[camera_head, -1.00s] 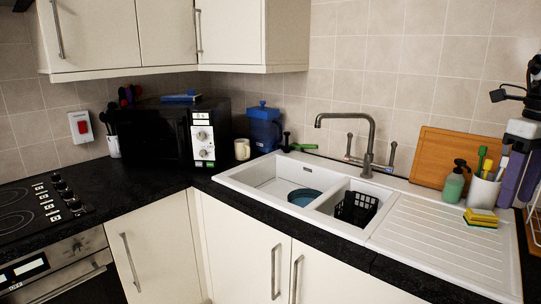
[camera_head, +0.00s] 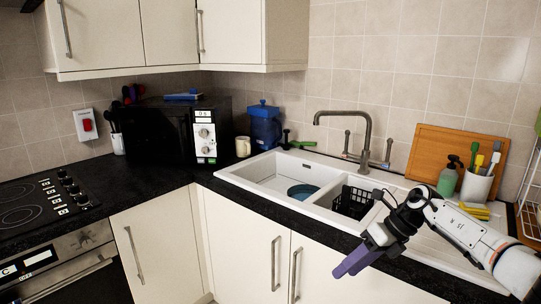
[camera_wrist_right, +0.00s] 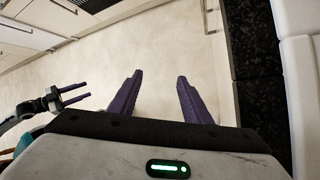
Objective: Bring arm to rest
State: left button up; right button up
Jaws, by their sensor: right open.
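My right arm reaches in from the right in the head view, over the draining board. My right gripper (camera_head: 354,264) has purple fingers and hangs just in front of the counter edge, pointing down and left. In the right wrist view the right gripper (camera_wrist_right: 159,80) is open, with its two fingers apart and nothing between them. My left gripper (camera_wrist_right: 73,95) shows at the left of that view, with two thin purple fingers parted and empty. The left gripper is outside the head view.
The dark worktop edge (camera_head: 290,215) and white sink (camera_head: 245,177) lie beside the right gripper. A black basket (camera_head: 352,202) sits in the smaller bowl. A soap bottle (camera_head: 447,180), brush pot (camera_head: 477,186) and sponges (camera_head: 474,210) stand behind the forearm. Floor below is clear.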

jog(key=s+a+f+m+t+y, duration=0.2)
jog(key=s+a+m+y, duration=0.15)
jog(key=a, duration=0.45)
jog(key=s+a+f+m+t+y, duration=0.3)
jog(key=a+m, duration=0.2)
jog(key=a, duration=0.2)
jog(key=s+a+f+m+t+y, duration=0.25)
jog(key=s+a+m, duration=0.2)
jog(key=a, duration=0.35)
jog(key=s+d+f+m+h, duration=0.6)
jog(key=s+d+f+m, duration=0.2)
jog(key=s+d+m, duration=0.2)
jog(key=s+d+f+m+h, duration=0.7)
jog(key=s+d+f+m, duration=0.2)
jog(key=s+m, duration=0.6)
jog(key=shift+s+d+f+m, duration=0.2)
jog(key=shift+d+m, duration=0.4)
jog(key=shift+m, duration=0.4)
